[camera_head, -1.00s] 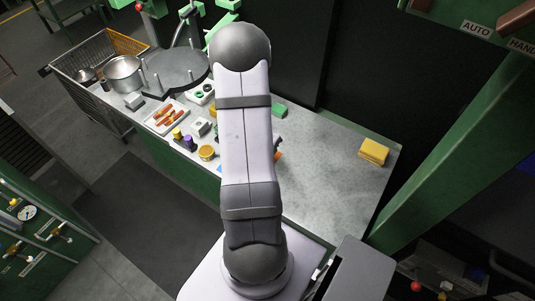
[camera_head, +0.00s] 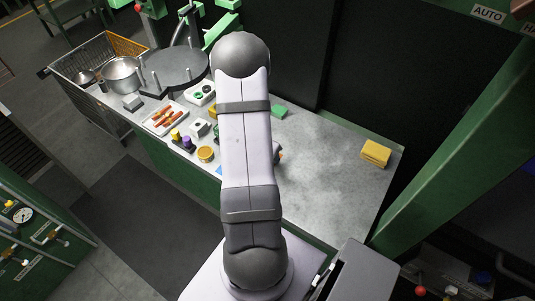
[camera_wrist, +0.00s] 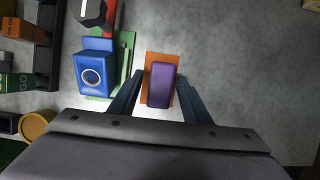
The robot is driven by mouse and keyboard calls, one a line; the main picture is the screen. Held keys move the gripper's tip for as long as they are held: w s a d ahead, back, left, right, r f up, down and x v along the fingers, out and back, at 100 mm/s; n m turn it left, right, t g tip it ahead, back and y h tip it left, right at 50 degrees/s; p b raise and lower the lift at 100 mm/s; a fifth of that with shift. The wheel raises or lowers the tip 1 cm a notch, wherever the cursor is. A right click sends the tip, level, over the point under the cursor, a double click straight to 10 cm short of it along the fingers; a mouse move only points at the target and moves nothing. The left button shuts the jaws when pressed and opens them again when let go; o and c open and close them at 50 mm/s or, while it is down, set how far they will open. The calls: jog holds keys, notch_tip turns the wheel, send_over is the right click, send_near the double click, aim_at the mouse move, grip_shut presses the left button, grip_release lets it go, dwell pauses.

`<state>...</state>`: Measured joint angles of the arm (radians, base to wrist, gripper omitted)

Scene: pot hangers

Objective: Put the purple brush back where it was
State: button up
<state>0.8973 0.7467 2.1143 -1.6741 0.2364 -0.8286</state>
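The purple brush (camera_wrist: 161,88) shows in the wrist view as a purple block on a flat orange piece (camera_wrist: 151,58) on the grey worktop. My gripper (camera_wrist: 158,74) is open, with one finger on each side of the brush and a visible gap to each. How far the fingertips are above the worktop I cannot tell. In the head view my arm hides the brush and nearly all of my gripper.
A blue block with a white ring (camera_wrist: 92,77) on a green piece stands just left of my gripper. A tray (camera_head: 154,127) of sausage-like items stands left.

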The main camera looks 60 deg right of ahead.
jog(key=shift+r+p, duration=0.35)
jog(key=shift+r, duration=0.1)
jog(key=p+v, duration=0.4)
jog(key=v, duration=0.7)
jog(key=shift+a+r, duration=0.2)
jog(key=w+a+r+m, duration=0.2)
jog(key=a+r+m, duration=0.1)
jog(key=a+m, duration=0.3)
jog(key=w+a+r+m, duration=0.2)
jog(key=a+r+m, duration=0.1)
jog(key=a, duration=0.4)
jog(key=s+a+r+m+y, duration=0.1)
jog(key=a+m, duration=0.3)
jog(key=a, duration=0.5)
jog(key=s+a+r+m+y, duration=0.2)
jog(key=a+m, duration=0.3)
jog(key=a, duration=0.4)
jog(key=shift+s+a+r+y, duration=0.3)
jog(key=shift+a+r+y, duration=0.1)
jog(key=shift+y, duration=0.3)
